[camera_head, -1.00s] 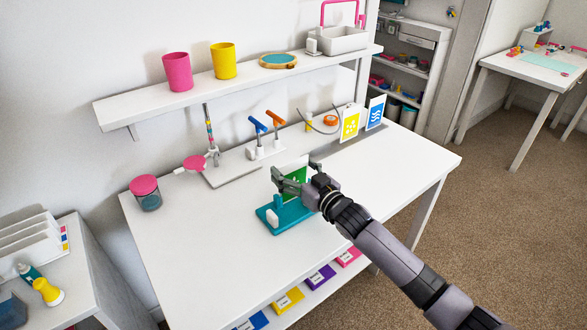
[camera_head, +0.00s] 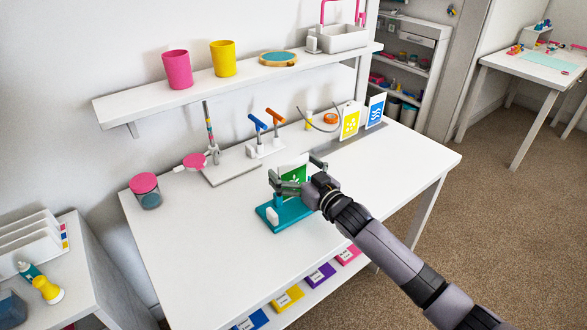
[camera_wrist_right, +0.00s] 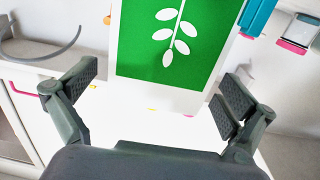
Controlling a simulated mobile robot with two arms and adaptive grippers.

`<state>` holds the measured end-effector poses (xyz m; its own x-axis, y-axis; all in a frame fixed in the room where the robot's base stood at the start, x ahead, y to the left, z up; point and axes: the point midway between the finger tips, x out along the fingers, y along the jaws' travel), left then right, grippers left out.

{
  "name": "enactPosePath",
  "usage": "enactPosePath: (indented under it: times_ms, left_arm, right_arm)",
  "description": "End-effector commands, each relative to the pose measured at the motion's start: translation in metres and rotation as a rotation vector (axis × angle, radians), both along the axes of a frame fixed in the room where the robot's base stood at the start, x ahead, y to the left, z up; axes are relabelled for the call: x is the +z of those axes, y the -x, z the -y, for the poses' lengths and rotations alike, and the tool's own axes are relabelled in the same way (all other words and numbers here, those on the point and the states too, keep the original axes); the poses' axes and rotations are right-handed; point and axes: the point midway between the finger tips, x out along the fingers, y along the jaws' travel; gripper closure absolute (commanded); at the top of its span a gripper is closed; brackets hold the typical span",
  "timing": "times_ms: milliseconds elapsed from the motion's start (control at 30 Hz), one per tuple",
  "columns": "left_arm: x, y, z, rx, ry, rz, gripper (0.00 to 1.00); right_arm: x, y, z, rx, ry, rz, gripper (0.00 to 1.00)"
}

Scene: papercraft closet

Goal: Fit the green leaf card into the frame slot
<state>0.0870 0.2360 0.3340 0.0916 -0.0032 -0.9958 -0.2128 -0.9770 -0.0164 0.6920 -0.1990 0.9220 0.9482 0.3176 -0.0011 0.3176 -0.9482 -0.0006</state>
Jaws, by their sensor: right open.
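The green leaf card (camera_head: 294,166) has a white border and a white leaf print. It stands roughly upright at the teal stand (camera_head: 288,217), partly hidden by my gripper. In the wrist view the card (camera_wrist_right: 168,45) shows between and beyond the two fingers, with a gap on each side. My right gripper (camera_head: 297,173) is open around the card; it also shows in the wrist view (camera_wrist_right: 157,87). A yellow card (camera_head: 350,121) and a blue card (camera_head: 375,111) stand at the back right by a grey strip (camera_head: 362,141). My left gripper is out of view.
A pink-lidded jar (camera_head: 146,192) stands at the table's left. A grey board (camera_head: 231,173) and a holder with blue and orange handles (camera_head: 265,149) are behind the stand. A shelf (camera_head: 150,107) hangs above. The table's front left and right are clear.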

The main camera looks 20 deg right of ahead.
Motion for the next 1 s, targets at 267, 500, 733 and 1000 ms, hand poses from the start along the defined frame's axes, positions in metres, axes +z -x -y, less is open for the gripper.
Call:
enactPosePath:
  times_ms: [267, 500, 733, 1000]
  left_arm:
    - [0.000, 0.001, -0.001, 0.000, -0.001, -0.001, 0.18]
    - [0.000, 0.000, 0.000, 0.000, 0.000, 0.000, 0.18]
    - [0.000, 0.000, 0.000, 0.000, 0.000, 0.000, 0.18]
    - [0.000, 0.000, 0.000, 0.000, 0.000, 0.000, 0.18]
  right_arm:
    - [-0.001, 0.018, 0.007, -0.001, 0.001, -0.002, 0.00]
    - [-0.002, 0.066, 0.022, 0.001, 0.001, -0.003, 0.00]
    - [-0.001, 0.101, 0.034, 0.000, 0.000, -0.002, 0.00]
    - [0.000, 0.114, 0.038, 0.000, 0.000, -0.001, 0.00]
